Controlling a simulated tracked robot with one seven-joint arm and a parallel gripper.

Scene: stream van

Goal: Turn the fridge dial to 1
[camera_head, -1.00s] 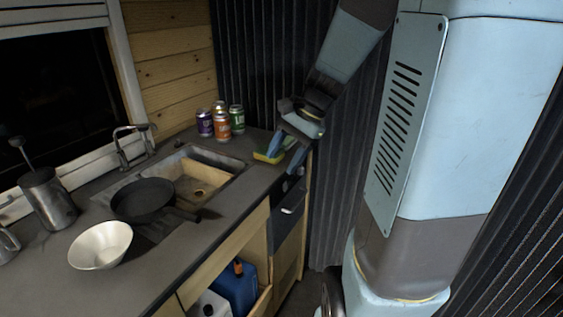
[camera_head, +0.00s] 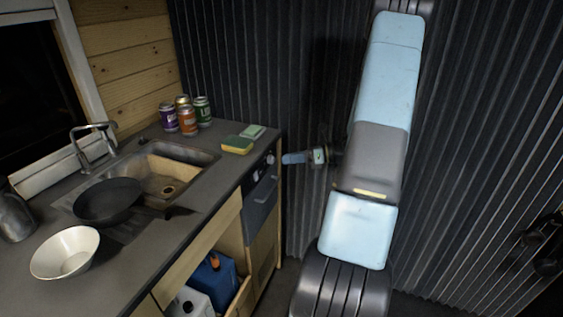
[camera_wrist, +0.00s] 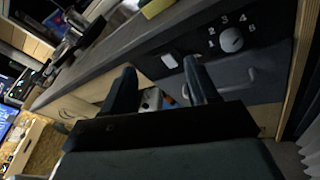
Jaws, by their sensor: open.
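The fridge (camera_head: 261,200) is a dark unit under the right end of the counter. Its pale round dial (camera_wrist: 231,40) sits on the dark top panel in the wrist view, ringed by white numbers. I cannot make out the pointer's setting. The dial also shows small in the head view (camera_head: 270,159). My gripper (camera_head: 287,158) is just right of the fridge panel, level with the dial and apart from it. In the wrist view my gripper (camera_wrist: 160,66) is open and empty, with the dial beyond and right of the right finger.
A white switch (camera_wrist: 169,61) is left of the dial, and the fridge handle (camera_wrist: 238,82) is below it. A sponge (camera_head: 237,145) lies on the counter (camera_head: 205,190) above the fridge. A corrugated dark wall (camera_head: 470,150) is behind my arm.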

